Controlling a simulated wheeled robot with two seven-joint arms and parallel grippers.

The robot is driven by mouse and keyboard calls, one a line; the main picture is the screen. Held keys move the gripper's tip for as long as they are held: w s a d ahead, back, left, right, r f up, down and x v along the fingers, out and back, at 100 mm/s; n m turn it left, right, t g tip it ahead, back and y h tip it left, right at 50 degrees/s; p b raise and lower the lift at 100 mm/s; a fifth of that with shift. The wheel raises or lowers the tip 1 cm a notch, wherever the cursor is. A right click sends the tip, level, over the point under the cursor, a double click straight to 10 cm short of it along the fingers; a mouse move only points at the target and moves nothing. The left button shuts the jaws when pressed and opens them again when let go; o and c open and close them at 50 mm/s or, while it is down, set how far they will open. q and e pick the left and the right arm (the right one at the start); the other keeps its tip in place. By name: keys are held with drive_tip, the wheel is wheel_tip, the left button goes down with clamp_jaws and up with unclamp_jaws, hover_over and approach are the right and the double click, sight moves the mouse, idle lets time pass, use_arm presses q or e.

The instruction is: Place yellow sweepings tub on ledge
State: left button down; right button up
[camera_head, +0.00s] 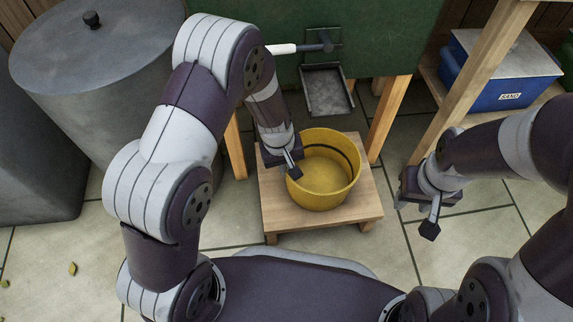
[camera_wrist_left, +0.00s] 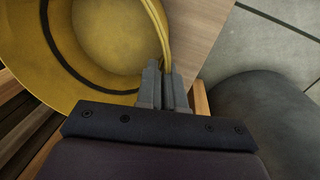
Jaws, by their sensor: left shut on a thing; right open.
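The yellow sweepings tub (camera_head: 325,188) is upright on, or just above, a low wooden stand (camera_head: 328,224); I cannot tell whether it touches the wood. My left gripper (camera_head: 292,172) reaches down at the tub's left side and is shut on its rim. In the left wrist view, the fingers (camera_wrist_left: 165,82) pinch the edge of the tub (camera_wrist_left: 105,45). The tub looks empty apart from a dark band inside its wall. My right gripper (camera_head: 417,215) is open and empty, out to the right of the stand. No part is clearly recognisable as the ledge.
A green panel (camera_head: 370,35) on wooden legs stands behind, with a metal chute (camera_head: 327,92) and a white-handled lever (camera_head: 290,48). A grey lidded bin (camera_head: 100,80) is at left. A blue box (camera_head: 505,75) sits on a shelf at right.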

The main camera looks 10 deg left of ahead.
use_arm(q)
drive_tip(key=shift+f, duration=0.25)
drive_tip(key=c, duration=1.2)
unclamp_jaws()
drive_tip(key=r+p, duration=0.3)
drive_tip(key=r, duration=0.1)
drive_tip(key=a+r+p, duration=0.1)
drive_tip(key=r+p, duration=0.1)
drive_tip(key=r, duration=0.2)
drive_tip(key=r+p, duration=0.3)
drive_tip(key=r, duration=0.1)
drive_tip(key=shift+s+a+r+p, duration=0.3)
